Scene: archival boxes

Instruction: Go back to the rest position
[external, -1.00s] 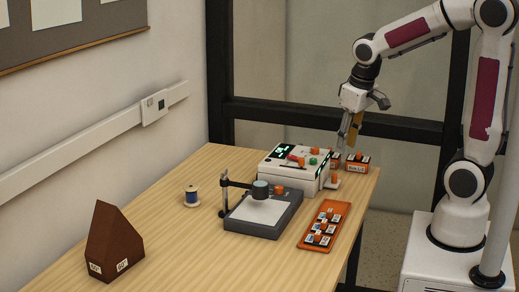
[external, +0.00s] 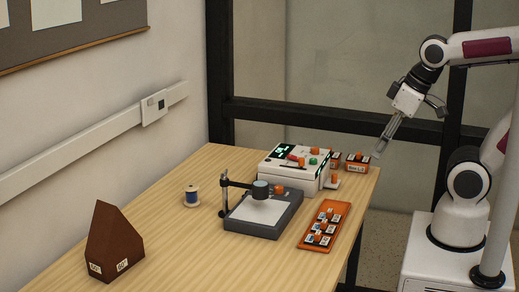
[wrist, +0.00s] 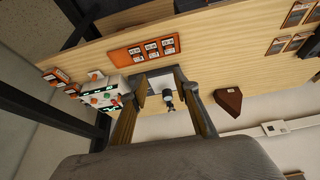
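My gripper (external: 379,153) hangs in the air past the right edge of the wooden table, up and to the right of the white device. In the wrist view my gripper (wrist: 170,82) has its two fingers spread apart with nothing between them, so it is open and empty. The arm is raised above its white base, with the hand tilted down and to the left.
The table (external: 150,210) holds a white device (external: 292,168) with green displays, a dark stand (external: 262,222) with a white plate, an orange tray (external: 312,245) of small boxes, a spool (external: 191,197) and a brown block (external: 115,245). Small orange boxes (external: 357,162) sit behind the device.

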